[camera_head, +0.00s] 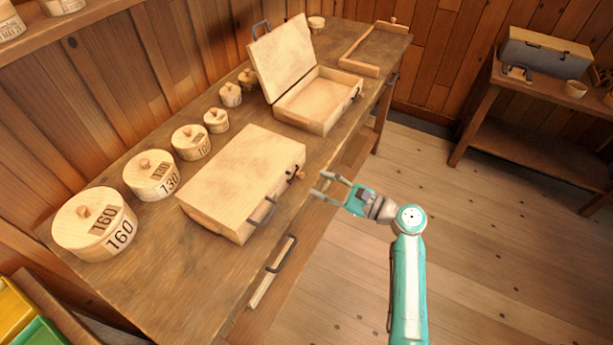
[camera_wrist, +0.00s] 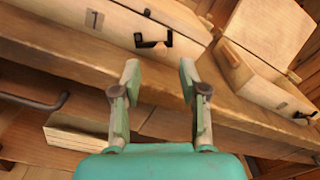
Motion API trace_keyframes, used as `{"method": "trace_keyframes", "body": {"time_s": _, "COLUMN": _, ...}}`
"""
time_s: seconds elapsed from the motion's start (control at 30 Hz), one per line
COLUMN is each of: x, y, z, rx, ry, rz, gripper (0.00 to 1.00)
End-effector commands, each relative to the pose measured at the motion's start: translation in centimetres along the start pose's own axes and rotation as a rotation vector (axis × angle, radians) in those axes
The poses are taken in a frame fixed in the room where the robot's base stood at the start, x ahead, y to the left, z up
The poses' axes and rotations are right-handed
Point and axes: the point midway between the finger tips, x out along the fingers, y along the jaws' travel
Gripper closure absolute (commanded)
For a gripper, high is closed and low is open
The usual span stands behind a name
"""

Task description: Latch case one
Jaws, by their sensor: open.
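Case one (camera_head: 240,180) is a pale wooden case on the bench with its lid down. In the wrist view its front (camera_wrist: 60,22) carries a small number plate (camera_wrist: 95,18) that seems to read 1. A dark handle (camera_head: 264,210) is on its front. A dark latch piece (camera_head: 292,176) with a small wooden knob (camera_head: 301,173) sits toward the front's right end; a dark bracket (camera_wrist: 153,41) shows in the wrist view. I cannot tell whether the latch is fastened. My gripper (camera_head: 322,185) is open and empty, just off the case's front right corner, apart from it.
A second case (camera_head: 315,110) stands open behind, lid raised. Several round lidded boxes (camera_head: 95,222) line the wall side. A wooden tray (camera_head: 360,68) is at the far end. A dark drawer handle (camera_head: 282,255) juts from the bench front. The floor (camera_head: 470,250) at right is clear.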

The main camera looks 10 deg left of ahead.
Motion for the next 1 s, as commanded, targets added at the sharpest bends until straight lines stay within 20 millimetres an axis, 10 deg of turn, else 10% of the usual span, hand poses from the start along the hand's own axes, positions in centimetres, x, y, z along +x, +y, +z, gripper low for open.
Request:
{"method": "trace_keyframes", "body": {"time_s": 0.3, "x": 4.5, "y": -0.1, "z": 0.0, "rx": -0.001, "ry": -0.001, "rz": 0.000, "gripper": 0.57}}
{"method": "trace_keyframes", "body": {"time_s": 0.73, "x": 5.4, "y": 0.0, "z": 0.0, "rx": -0.001, "ry": 0.000, "rz": -0.001, "gripper": 0.57}}
{"method": "trace_keyframes", "body": {"time_s": 0.9, "x": 5.4, "y": 0.0, "z": 0.0, "rx": -0.001, "ry": 0.000, "rz": -0.001, "gripper": 0.97}}
{"method": "trace_keyframes", "body": {"time_s": 1.0, "x": 5.4, "y": 0.0, "z": 0.0, "rx": -0.001, "ry": 0.000, "rz": -0.001, "gripper": 1.00}}
